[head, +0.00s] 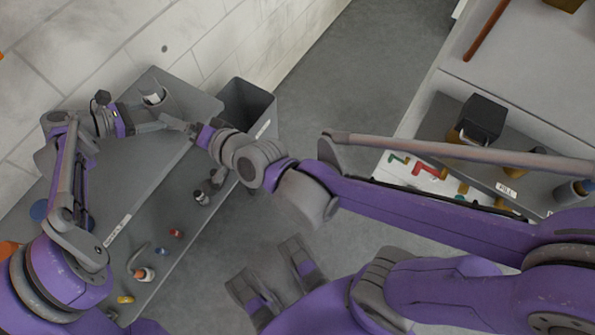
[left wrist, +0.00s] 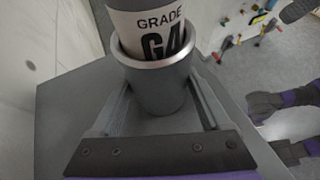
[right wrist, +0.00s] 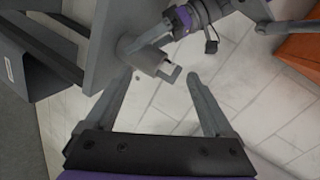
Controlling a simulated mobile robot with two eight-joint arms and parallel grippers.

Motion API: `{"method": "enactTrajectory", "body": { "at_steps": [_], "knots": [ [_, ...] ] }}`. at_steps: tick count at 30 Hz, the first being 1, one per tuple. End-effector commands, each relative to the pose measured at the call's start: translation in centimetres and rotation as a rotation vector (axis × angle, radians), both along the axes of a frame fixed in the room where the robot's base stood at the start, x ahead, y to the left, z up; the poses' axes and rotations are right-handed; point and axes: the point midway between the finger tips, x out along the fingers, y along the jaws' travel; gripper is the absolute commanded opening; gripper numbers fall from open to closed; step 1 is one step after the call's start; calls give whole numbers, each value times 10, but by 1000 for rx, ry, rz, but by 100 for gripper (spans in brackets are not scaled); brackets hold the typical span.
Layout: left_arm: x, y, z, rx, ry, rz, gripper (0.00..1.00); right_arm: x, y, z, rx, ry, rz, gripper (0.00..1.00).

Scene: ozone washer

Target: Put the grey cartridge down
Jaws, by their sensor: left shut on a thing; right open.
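The grey cartridge (left wrist: 155,32) has a white band reading "GRADE G4" in the left wrist view. Its lower part is hidden inside a grey cup with a bright rim (left wrist: 158,84). The cartridge's pale label also shows in the head view (head: 153,97), at the far end of the grey bench (head: 140,170). My left gripper (head: 138,104) is shut, with its fingers on either side of the cup and cartridge; the exact contact is hard to tell. My right gripper (right wrist: 160,78) is open and empty, close to my left gripper; it shows in the head view (head: 172,122).
A dark grey bin (head: 248,108) stands beyond the bench. A white wall is on the left. A worktop with a black box (head: 482,118) is at right; grey floor lies between.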

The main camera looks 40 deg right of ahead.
Motion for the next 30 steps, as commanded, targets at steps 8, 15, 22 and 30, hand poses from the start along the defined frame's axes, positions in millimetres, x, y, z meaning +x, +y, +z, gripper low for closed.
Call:
{"method": "enactTrajectory", "body": {
  "at_steps": [8, 15, 22, 30],
  "knots": [
    [0, 0, 0, 0, 0, 0, 49, -116, -101, -90, -749, 307, 324, 87],
    [0, 0, 0, 0, 0, 0, 49, -178, -149, -119, -992, 493, 494, 87],
    [0, 0, 0, 0, 0, 0, 49, -187, -155, -122, -1020, 520, 520, 87],
    [0, 0, 0, 0, 0, 0, 100, -186, -154, -122, -1018, 518, 518, 87]
  ]
}}
